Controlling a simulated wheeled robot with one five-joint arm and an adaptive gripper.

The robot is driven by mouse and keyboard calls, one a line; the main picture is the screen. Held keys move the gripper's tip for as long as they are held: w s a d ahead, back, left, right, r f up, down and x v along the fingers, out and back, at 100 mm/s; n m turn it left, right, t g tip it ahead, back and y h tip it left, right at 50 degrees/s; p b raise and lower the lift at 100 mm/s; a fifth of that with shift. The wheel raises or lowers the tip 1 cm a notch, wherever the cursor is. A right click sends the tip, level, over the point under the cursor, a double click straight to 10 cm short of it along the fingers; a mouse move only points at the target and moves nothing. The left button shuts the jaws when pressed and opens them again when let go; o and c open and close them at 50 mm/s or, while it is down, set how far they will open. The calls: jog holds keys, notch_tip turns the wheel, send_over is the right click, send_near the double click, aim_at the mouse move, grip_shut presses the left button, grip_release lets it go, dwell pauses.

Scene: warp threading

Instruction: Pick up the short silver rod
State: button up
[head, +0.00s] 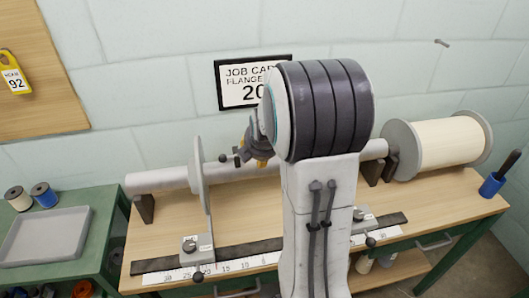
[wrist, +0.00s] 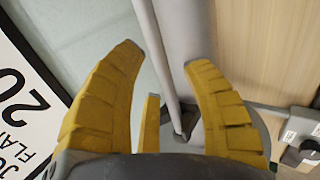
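My gripper (head: 258,163) is in front of the wall at mid-bench, partly covered by my arm in the head view. In the wrist view its yellow fingers (wrist: 168,85) are spread apart with nothing clamped between them. A thin silver-grey bar (wrist: 155,45) runs down between the fingers, beside a thicker grey cylinder (wrist: 188,30). I cannot tell whether this bar is the short silver rod. Its lower end meets a dark fitting near the fingers. My arm hides the middle of the bench in the head view.
The grey roller (head: 160,180) carries a disc flange (head: 199,185) close left of my gripper. A cream thread spool (head: 440,142) is at right. Flange clamps (head: 196,246) and a scale (head: 180,277) line the bench front. A grey tray (head: 45,236) is at left.

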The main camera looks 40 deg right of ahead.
grip_shut()
dwell(0.4)
dwell(0.4)
